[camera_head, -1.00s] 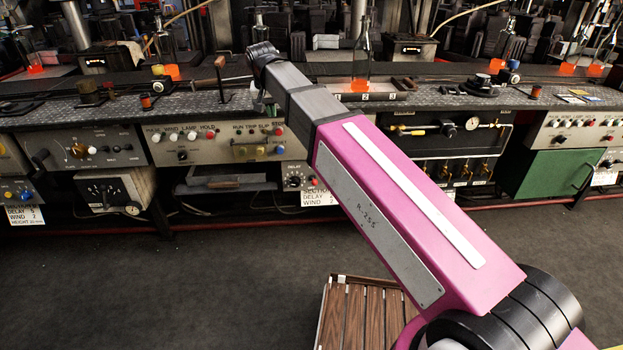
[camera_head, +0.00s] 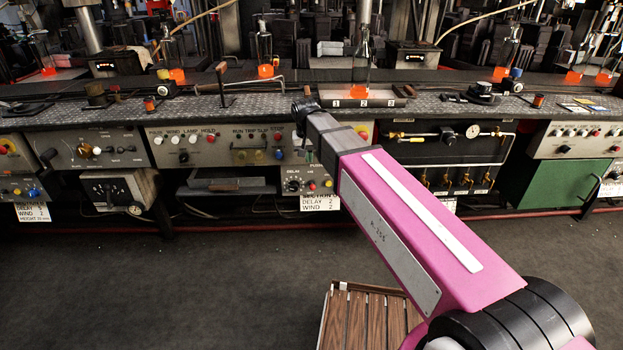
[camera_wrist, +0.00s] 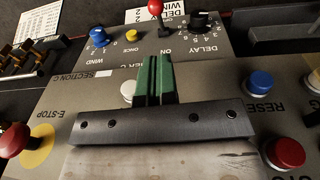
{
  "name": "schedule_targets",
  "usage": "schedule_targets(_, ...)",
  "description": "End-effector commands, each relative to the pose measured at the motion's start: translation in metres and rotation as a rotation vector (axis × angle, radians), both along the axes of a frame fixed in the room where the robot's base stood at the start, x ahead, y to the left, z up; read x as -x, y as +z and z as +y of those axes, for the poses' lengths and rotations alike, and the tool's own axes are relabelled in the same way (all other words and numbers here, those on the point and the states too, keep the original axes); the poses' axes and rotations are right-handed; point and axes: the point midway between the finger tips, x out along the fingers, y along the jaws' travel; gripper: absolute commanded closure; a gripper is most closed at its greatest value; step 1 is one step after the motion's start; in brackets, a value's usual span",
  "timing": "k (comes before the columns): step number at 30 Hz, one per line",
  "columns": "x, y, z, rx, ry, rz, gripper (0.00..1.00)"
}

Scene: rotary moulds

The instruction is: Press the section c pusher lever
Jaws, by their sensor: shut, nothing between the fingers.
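In the wrist view a small lever with a red ball top (camera_wrist: 155,8) stands on the grey upper panel, near the top edge, above printed ON marks. The label "...ER C" on that panel is partly hidden by my fingers. My gripper (camera_wrist: 158,62) shows as two green fingers, closed together with nothing between them. They point toward the lever base, apart from the ball in the picture; the gap in depth is unclear. In the head view the pusher panel (camera_head: 310,186) sits below the bench edge, partly behind my arm, and my fingers are hidden.
Around the lever are a blue WIND knob (camera_wrist: 98,38), a yellow button (camera_wrist: 132,34) and a black DELAY dial (camera_wrist: 201,20). The nearer SECTION C panel has a red E-STOP (camera_wrist: 14,139), a white button (camera_wrist: 127,92), a blue RESET button (camera_wrist: 259,83) and a red button (camera_wrist: 285,153).

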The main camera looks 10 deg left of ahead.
Motion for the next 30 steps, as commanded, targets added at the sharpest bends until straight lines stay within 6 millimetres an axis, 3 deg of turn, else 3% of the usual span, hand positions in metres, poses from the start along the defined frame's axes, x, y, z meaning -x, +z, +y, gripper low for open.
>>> schedule_targets(11, -0.001, -0.011, -0.001, 0.001, -0.001, 0.001, 1.0)
schedule_targets(24, -0.008, -0.074, -0.003, 0.001, -0.001, 0.001, 1.0)
schedule_targets(30, -0.01, -0.093, -0.004, 0.001, -0.001, 0.0, 1.0)
